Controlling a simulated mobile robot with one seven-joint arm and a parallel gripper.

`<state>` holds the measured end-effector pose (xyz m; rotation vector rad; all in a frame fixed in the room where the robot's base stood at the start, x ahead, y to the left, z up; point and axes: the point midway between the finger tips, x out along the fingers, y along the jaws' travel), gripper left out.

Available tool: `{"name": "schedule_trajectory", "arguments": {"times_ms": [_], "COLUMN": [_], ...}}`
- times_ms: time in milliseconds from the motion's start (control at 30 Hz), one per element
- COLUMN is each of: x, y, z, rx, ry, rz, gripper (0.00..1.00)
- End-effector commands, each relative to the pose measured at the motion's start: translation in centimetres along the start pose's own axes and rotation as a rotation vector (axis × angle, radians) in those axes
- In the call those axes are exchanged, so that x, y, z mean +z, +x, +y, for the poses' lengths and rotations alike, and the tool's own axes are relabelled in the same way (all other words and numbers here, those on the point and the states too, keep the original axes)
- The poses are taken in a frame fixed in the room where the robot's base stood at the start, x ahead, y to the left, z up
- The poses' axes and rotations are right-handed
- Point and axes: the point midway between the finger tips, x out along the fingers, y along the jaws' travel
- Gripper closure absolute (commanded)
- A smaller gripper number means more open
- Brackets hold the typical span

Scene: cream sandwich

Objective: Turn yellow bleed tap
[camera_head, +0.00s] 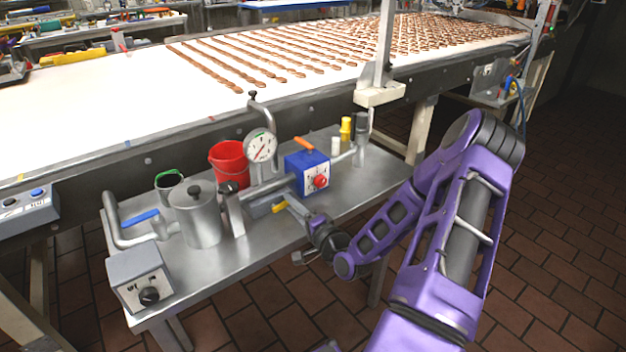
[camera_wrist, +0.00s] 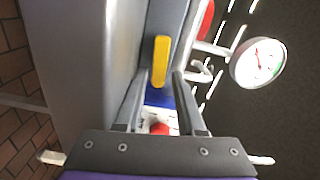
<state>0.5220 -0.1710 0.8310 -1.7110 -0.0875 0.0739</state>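The yellow bleed tap handle (camera_head: 280,206) sits low on the metal pipework at the middle of the steel table, beside the pressure gauge and blue box. In the wrist view the yellow handle (camera_wrist: 160,60) is a short upright bar straight ahead. My gripper (camera_head: 297,208) reaches in from the right, close to the handle. In the wrist view my gripper (camera_wrist: 161,76) is open. The handle's near end shows between the fingertips, with a gap on both sides. I cannot tell how deep it lies between them. The tap's body is mostly hidden.
A pressure gauge (camera_head: 260,146), a blue box with a red knob (camera_head: 308,174), a red bucket (camera_head: 229,160) and a metal pot (camera_head: 197,213) crowd around the tap. A grey control box (camera_head: 139,278) stands at the front left. The table's front edge is mostly clear.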

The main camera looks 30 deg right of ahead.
Motion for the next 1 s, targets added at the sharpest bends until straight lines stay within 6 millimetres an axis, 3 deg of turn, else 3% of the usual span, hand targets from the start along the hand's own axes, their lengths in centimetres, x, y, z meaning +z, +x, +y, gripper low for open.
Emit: {"name": "schedule_trajectory", "arguments": {"times_ms": [167, 900, 1000], "x": [-0.1, 2.1, 1.9], "y": [0.0, 0.0, -2.2], "z": [-0.3, -3.4, -3.4], "rx": [0.003, -0.002, 0.004], "ry": [-0.141, -1.085, -1.085], "rz": [0.002, -0.001, 0.001], "gripper": [0.47, 0.47, 0.47]}}
